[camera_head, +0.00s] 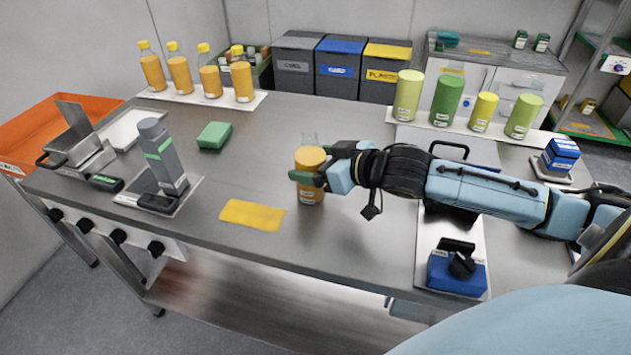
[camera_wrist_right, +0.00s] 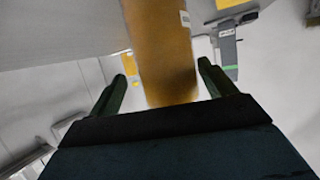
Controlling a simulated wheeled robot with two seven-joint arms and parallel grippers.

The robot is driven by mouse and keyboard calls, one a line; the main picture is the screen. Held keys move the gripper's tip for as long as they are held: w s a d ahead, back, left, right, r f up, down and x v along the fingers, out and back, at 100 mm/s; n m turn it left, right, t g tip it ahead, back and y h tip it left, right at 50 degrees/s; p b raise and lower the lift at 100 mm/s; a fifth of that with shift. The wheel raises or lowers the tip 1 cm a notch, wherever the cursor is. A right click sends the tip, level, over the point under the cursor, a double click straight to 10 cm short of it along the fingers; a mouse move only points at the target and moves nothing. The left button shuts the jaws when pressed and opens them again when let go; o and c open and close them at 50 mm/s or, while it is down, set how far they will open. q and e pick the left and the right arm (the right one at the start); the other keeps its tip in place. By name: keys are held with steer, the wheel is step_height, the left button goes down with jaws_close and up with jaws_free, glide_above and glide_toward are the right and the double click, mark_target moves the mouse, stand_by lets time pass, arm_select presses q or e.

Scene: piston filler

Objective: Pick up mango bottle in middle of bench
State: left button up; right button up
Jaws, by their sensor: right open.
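The mango bottle (camera_head: 310,162) stands upright in the middle of the steel bench, with orange-yellow contents, a clear neck and a white label low down. My right gripper (camera_head: 306,180) reaches it from the right, with its fingers at the bottle's mid-height, partly hiding it. In the right wrist view the orange bottle (camera_wrist_right: 160,55) is between the two dark green fingers of the open gripper (camera_wrist_right: 160,88), with a visible gap at each finger. My left gripper is not in view.
A yellow cloth (camera_head: 252,214) lies front-left of the bottle, and a green sponge (camera_head: 214,135) behind-left. A blue box (camera_head: 456,274) sits front right.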

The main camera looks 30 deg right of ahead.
steer(key=shift+w+a+f, duration=0.15)
steer(key=shift+w+f, duration=0.05)
steer(key=shift+f, duration=0.3)
steer(key=shift+f, duration=0.1)
steer(key=shift+c, duration=0.6)
steer(key=c, duration=1.2)
steer(key=shift+c, duration=0.2)
